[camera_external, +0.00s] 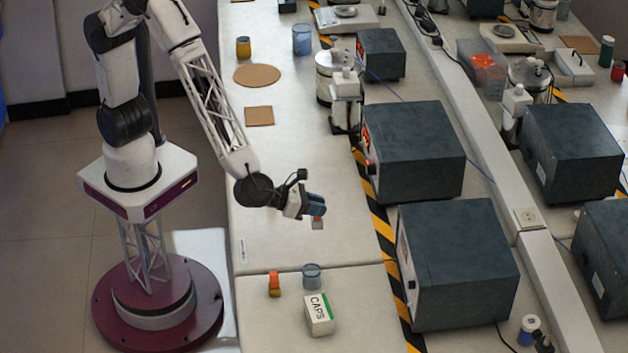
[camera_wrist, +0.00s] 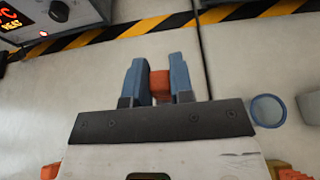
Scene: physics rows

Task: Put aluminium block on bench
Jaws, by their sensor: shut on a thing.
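My gripper (camera_external: 316,212) is over the near part of the pale bench (camera_external: 285,180), with its blue fingers pointing down and right. It is shut on a small block (camera_external: 318,223), which looks orange-red at the top and greyish below. In the wrist view, the block (camera_wrist: 160,86) shows as an orange-brown face between the two blue fingers (camera_wrist: 159,80). I cannot tell whether this is the aluminium block, or whether its underside touches the bench.
An orange block-like item (camera_external: 274,284), a blue-rimmed glass (camera_external: 312,276) and a white CAPS box (camera_external: 319,314) stand nearer the camera. Dark instrument boxes (camera_external: 412,150) line the right, behind a striped strip (camera_external: 376,217). Bench left of my gripper is clear.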

